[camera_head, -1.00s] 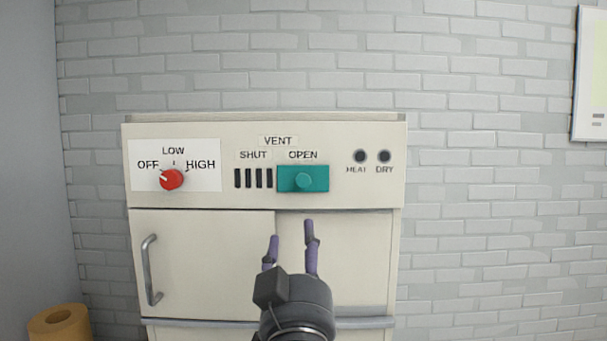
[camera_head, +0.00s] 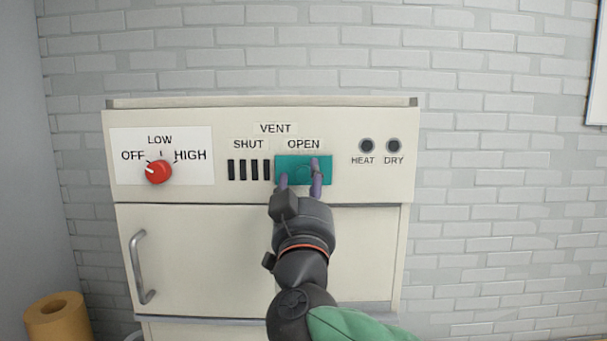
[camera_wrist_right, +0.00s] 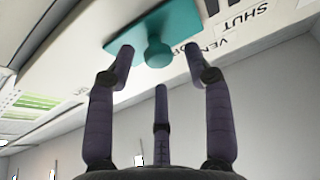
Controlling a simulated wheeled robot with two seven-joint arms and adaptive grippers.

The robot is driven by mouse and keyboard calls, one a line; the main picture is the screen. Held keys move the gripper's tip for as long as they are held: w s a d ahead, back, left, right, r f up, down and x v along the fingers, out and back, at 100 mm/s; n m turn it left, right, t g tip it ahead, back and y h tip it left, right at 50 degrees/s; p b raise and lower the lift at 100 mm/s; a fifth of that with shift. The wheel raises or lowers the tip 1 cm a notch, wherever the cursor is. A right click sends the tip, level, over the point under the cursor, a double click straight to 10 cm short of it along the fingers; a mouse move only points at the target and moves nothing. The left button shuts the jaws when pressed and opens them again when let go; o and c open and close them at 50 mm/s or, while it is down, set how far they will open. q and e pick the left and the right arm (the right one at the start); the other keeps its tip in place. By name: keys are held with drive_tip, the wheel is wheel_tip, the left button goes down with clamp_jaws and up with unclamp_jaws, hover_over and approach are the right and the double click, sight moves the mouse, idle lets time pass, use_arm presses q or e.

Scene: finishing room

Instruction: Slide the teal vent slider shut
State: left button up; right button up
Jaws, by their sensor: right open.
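The teal vent slider (camera_head: 291,163) sits under the OPEN label, on the right of the vent. Its round knob shows in the right wrist view (camera_wrist_right: 158,54). The dark vent slots (camera_head: 249,170) under SHUT are uncovered. My right gripper (camera_head: 300,174) is open in front of the slider, with its purple fingers on either side of the knob. In the right wrist view the fingertips (camera_wrist_right: 160,62) straddle the knob with gaps on both sides. The fingers and hand hide part of the slider in the head view. My left gripper is not in view.
A red dial (camera_head: 159,171) is left of the vent and points near OFF. HEAT and DRY lamps (camera_head: 380,146) are on the right. A door handle (camera_head: 141,267) is below. An orange roll (camera_head: 57,317) stands at lower left.

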drive_tip(key=shift+w+r, duration=0.2)
drive_tip(key=shift+w, duration=0.55)
drive_tip(key=shift+s, duration=0.1)
clamp_jaws()
drive_tip(key=a+p, duration=0.1)
drive_tip(key=a, duration=0.2)
drive_tip(key=a+p, duration=0.2)
drive_tip(key=a, duration=0.1)
drive_tip(key=a+p, duration=0.2)
drive_tip(key=a, duration=0.2)
drive_tip(key=shift+r, duration=0.35)
drive_tip(key=shift+d, duration=0.1)
drive_tip(key=shift+c, duration=1.5)
unclamp_jaws()
drive_tip(key=shift+s, duration=0.1)
drive_tip(key=o, duration=0.3)
drive_tip(key=shift+a+f, duration=0.15)
drive_tip(key=shift+a, duration=0.25)
